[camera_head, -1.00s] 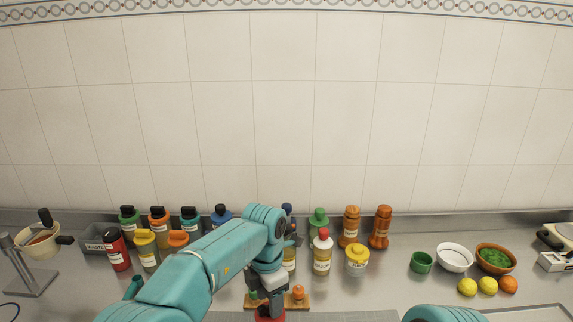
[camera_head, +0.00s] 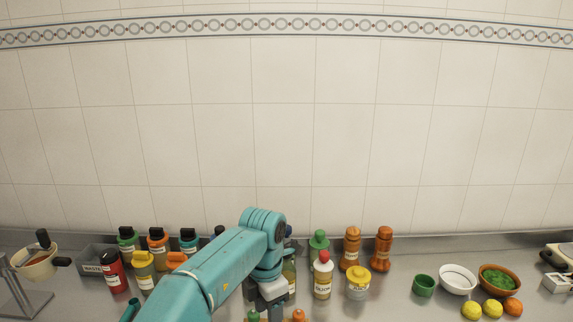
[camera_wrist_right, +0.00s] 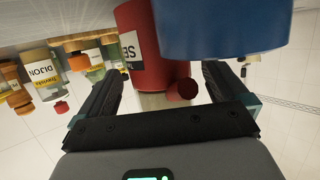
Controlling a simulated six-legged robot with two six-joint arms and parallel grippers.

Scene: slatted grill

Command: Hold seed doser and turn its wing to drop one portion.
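The red seed doser (camera_wrist_right: 158,55) shows in the right wrist view, with a white label partly reading "SE". A short red stub (camera_wrist_right: 182,90), which looks like its wing, sticks out below it in the picture. My right gripper (camera_wrist_right: 160,82) is open, its black fingers apart on either side of the stub with a gap around it. It is outside the head view. My left gripper (camera_head: 268,292) is at the bottom of the head view; its fingertips are hidden or cut off, and the doser is not visible there.
A large blue rounded object (camera_wrist_right: 220,25) is close to the doser in the wrist view. Bottles, including a red-capped one (camera_head: 323,278) and a yellow-lidded jar (camera_head: 357,284), stand near my left arm. A green cup (camera_head: 423,286) and bowls stand right. Counter between is clear.

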